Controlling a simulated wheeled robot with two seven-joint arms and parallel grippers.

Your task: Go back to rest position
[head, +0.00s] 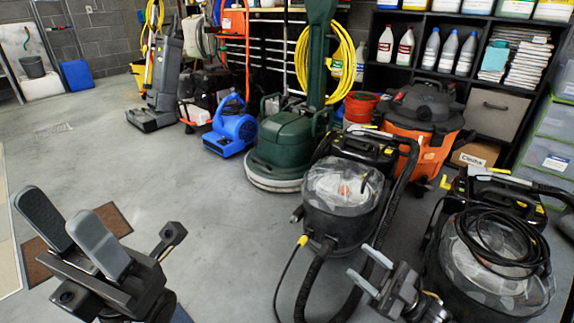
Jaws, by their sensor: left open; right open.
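My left gripper (70,224) is in the lower left of the head view, raised above the grey floor. Its two grey pad fingers are apart, with nothing between them. My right gripper (369,270) is at the bottom, right of centre. Its two short light fingers are apart and hold nothing. In the picture it overlaps the area between two black vacuum cleaners; whether it touches either one cannot be told.
A black vacuum (345,225) and another with a coiled cable (495,265) stand near my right gripper. A green floor machine (285,150), a blue blower (231,130) and an orange vacuum (420,145) stand behind. A brown mat (113,220) lies left. The middle-left floor is clear.

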